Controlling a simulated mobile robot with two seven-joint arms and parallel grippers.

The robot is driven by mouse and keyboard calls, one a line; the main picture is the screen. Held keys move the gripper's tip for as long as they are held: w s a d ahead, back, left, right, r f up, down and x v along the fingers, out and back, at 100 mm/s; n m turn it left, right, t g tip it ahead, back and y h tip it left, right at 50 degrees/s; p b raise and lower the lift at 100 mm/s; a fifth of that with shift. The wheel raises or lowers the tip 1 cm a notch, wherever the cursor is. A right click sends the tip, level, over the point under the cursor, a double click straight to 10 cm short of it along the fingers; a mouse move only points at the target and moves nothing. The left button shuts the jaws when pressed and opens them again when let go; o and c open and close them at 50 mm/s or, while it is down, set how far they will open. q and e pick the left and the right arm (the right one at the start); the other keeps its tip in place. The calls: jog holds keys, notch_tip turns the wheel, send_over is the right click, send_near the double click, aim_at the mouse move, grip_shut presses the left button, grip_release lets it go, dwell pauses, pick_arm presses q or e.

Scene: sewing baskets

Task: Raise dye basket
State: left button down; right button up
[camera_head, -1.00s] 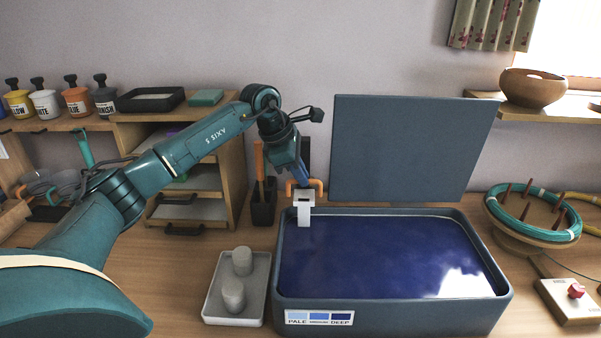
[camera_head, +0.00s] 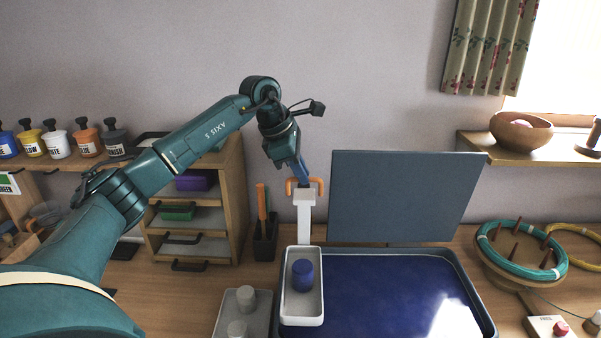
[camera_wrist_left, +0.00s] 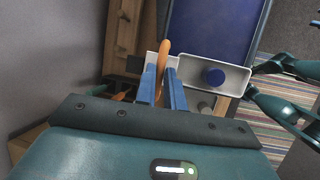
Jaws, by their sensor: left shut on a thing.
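The dye basket (camera_head: 290,309) is a white tray with a tall white stem and an orange handle on top. It hangs above the left end of the dark blue dye vat (camera_head: 480,311), clear of the liquid. A dark blue spool-like piece (camera_head: 303,274) stands in it. My left gripper (camera_head: 300,180) is shut on the orange handle; the blue fingers (camera_wrist_left: 163,92) around the handle also show in the left wrist view, with the basket (camera_wrist_left: 236,78) beyond them. My right gripper does not show in the head view.
The raised vat lid (camera_head: 400,197) stands behind the vat. A grey tray (camera_head: 228,318) with two pale pieces is left of the vat. A wooden drawer unit (camera_head: 238,200) and a dark tool holder (camera_head: 264,245) stand behind it. A teal hose ring (camera_head: 492,250) is at right.

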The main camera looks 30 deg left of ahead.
pick_arm(q)
jog(key=shift+w+r, duration=0.1)
jog(key=shift+r, duration=0.25)
jog(key=c, duration=1.6)
grip_release()
jog(key=shift+o, duration=0.5)
jog(key=shift+f, duration=0.1)
jog(key=b+v, duration=0.1)
jog(key=v, duration=1.2)
jog(key=shift+s, duration=0.25)
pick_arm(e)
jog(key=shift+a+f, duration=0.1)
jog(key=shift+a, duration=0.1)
